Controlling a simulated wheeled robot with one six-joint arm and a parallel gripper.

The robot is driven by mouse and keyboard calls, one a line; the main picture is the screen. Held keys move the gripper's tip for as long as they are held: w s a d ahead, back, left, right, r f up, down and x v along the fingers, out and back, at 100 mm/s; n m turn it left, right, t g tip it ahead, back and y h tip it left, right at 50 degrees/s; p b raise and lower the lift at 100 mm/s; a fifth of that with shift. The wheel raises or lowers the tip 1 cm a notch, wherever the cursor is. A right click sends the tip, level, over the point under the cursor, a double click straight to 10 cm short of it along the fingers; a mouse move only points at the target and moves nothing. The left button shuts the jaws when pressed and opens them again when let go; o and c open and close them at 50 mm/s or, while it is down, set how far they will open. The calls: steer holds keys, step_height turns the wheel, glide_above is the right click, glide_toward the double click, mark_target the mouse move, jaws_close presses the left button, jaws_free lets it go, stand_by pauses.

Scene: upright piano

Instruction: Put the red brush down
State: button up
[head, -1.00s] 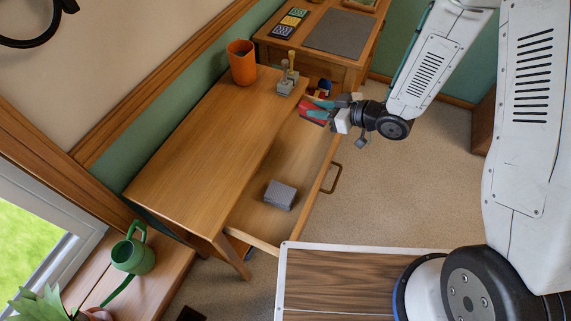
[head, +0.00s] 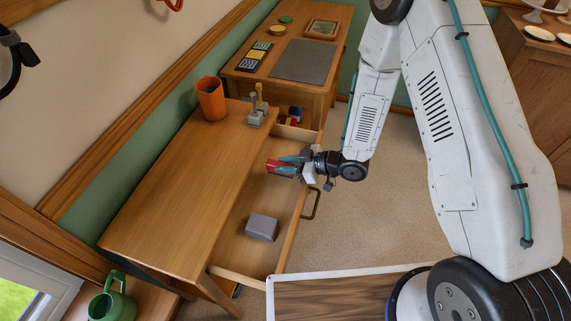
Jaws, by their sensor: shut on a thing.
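The red brush (head: 275,166) is held in my gripper (head: 285,167), whose teal fingers are shut on it. My gripper reaches in from the right, over the open drawer (head: 238,255) of the wooden table (head: 178,180). The brush is near the drawer's far half, close to the table's front edge. I cannot tell whether the brush touches the drawer floor or hangs above it.
A grey block (head: 261,227) lies in the drawer's near half. An orange cup (head: 211,98) and a grey holder with upright tools (head: 257,113) stand on the tabletop's far end. Several small coloured things (head: 292,116) lie beyond the drawer. Most of the tabletop is bare.

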steer(key=shift+f, duration=0.15)
steer(key=shift+f, duration=0.45)
steer(key=o, duration=1)
steer(key=shift+r, duration=0.45)
steer(key=v, duration=1.2)
steer(key=shift+w+r, duration=0.1)
steer(key=shift+r, duration=0.1)
